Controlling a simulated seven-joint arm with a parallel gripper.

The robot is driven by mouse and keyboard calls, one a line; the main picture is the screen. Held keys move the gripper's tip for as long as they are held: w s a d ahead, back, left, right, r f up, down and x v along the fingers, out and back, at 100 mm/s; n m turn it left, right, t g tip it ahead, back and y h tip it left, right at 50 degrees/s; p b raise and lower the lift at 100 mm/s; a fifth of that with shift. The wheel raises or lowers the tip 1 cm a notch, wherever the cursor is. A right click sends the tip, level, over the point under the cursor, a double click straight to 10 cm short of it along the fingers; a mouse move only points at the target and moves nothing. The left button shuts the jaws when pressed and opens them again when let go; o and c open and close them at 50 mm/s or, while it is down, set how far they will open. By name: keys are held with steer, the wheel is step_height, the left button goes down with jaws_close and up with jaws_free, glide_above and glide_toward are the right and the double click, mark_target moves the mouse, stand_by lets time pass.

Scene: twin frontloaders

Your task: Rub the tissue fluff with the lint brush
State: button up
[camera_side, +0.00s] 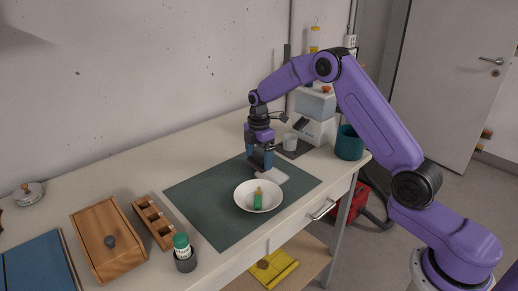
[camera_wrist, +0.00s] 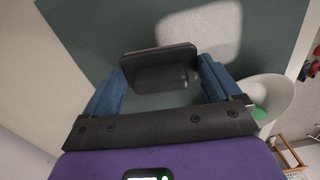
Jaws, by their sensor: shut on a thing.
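My gripper (camera_side: 262,162) is low over the dark green mat (camera_side: 215,215), behind the white bowl. In the wrist view its two blue fingers (camera_wrist: 160,88) are on either side of a dark, rounded block with a thin brownish edge, which looks like the lint brush (camera_wrist: 160,70). My gripper is shut on it. A pale, rounded flat patch (camera_wrist: 208,30) lies on the mat just beyond the brush; it also shows in the side view (camera_side: 276,175). I cannot make out separate tissue fluff on it. Whether the brush touches the patch is unclear.
A wooden box (camera_side: 105,240), a slotted wooden rack (camera_side: 153,222) and a green-capped container (camera_side: 183,250) stand left. A white cup (camera_side: 290,141), a machine (camera_side: 314,115) and a teal pot (camera_side: 349,143) stand right. The mat's left part is clear.

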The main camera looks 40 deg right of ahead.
steer(key=shift+f, duration=0.7)
steer(key=shift+s+f, duration=0.15)
steer(key=shift+s, duration=0.15)
steer(key=shift+c, duration=0.4)
steer(key=shift+s, duration=5)
steer(key=shift+w, duration=5.15)
steer(key=shift+w+d, duration=0.15)
steer(key=shift+w, duration=0.1)
steer(key=shift+d, duration=0.45)
steer(key=shift+s+d, duration=0.1)
steer(key=shift+s, duration=5.35)
steer(key=shift+w, duration=5.5)
steer(key=shift+s+r, duration=0.15)
steer(key=shift+r, duration=3.9)
